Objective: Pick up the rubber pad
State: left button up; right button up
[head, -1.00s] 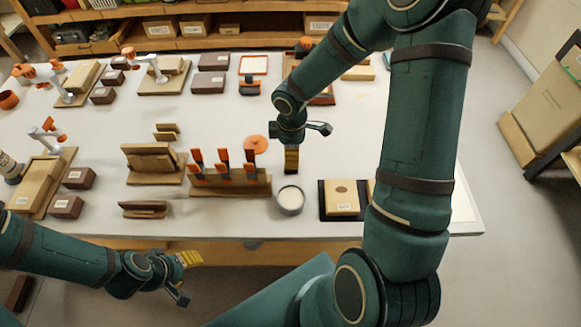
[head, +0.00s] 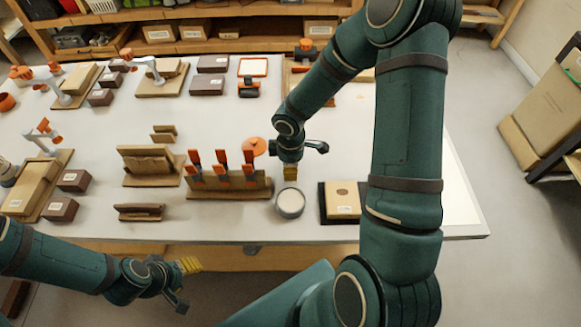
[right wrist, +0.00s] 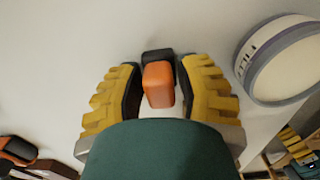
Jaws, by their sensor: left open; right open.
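My right gripper (head: 290,178) is low over the table, just behind a round white-topped tin or roll (head: 290,203). In the right wrist view its yellow ridged fingers (right wrist: 160,95) are apart. A small rounded orange block (right wrist: 159,84) with a dark part shows between them; it may be the rubber pad, but I cannot tell for sure. I cannot tell whether the fingers touch it. In the head view my right gripper hides this spot. My left gripper (head: 190,266) is open and empty in front of the table's front edge.
The round tin also shows in the right wrist view (right wrist: 282,62), close beside the fingers. A wooden rack (head: 228,188) with orange-handled tools stands left of my right gripper. An orange disc (head: 254,147) is behind the rack. A dark tray (head: 325,213) lies to the right.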

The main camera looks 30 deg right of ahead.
grip_shut()
notch_tip(320, 180, up, 10)
jog(key=p, duration=0.3)
dwell(0.3)
jog(key=shift+c, duration=0.6)
grip_release()
grip_shut()
